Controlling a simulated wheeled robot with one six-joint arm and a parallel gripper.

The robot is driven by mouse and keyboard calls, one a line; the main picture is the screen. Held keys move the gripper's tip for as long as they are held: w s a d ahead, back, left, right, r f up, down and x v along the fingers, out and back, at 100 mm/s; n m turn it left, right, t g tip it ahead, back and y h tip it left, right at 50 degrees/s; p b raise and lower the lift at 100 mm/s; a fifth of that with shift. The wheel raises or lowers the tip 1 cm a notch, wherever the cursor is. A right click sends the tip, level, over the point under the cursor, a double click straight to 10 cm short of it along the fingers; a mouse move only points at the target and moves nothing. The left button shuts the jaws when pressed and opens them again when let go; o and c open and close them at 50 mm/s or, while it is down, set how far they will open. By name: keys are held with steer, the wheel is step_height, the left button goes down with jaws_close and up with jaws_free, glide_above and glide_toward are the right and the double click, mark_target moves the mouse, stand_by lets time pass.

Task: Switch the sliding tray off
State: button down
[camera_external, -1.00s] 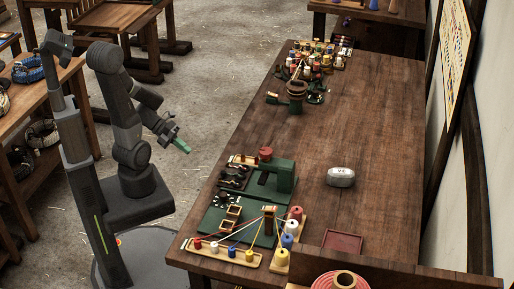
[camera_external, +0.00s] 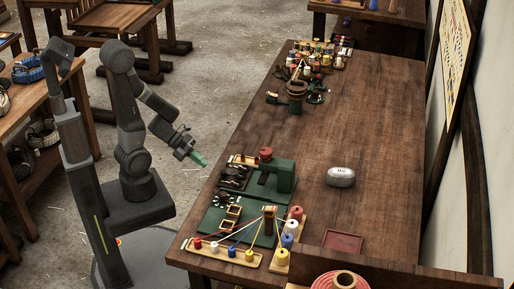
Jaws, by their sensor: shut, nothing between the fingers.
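A green machine (camera_external: 282,177) with a red knob (camera_external: 265,153) on top stands near the left edge of the long wooden table. Small black parts (camera_external: 234,178) and a flat green plate (camera_external: 212,222) with wooden frames lie beside and in front of it. I cannot tell which part is the sliding tray or its switch. My gripper (camera_external: 201,160), with green fingers, is shut and empty. It is in the air by the table's left edge, left of the machine and apart from it.
Thread spools (camera_external: 288,240) and a pale rack (camera_external: 222,250) with coloured pegs stand at the near end. A grey rounded block (camera_external: 340,177) and a dark red tray (camera_external: 342,241) lie to the right. A spool cluster (camera_external: 318,62) stands at the far end.

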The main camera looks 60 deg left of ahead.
mark_target(239, 178)
steer(key=shift+w+d+f, duration=0.2)
steer(key=shift+w+d, duration=0.35)
steer(key=shift+d, duration=0.2)
steer(key=shift+w+d+f, duration=0.15)
steer(key=shift+w+d, duration=0.4)
steer(key=shift+d, duration=0.25)
steer(key=shift+w+d+f, duration=0.2)
steer(key=shift+w+d, duration=0.35)
steer(key=shift+d, duration=0.2)
steer(key=w+d+b, duration=0.1)
steer(key=w+d, duration=0.6)
steer(key=shift+r, duration=0.1)
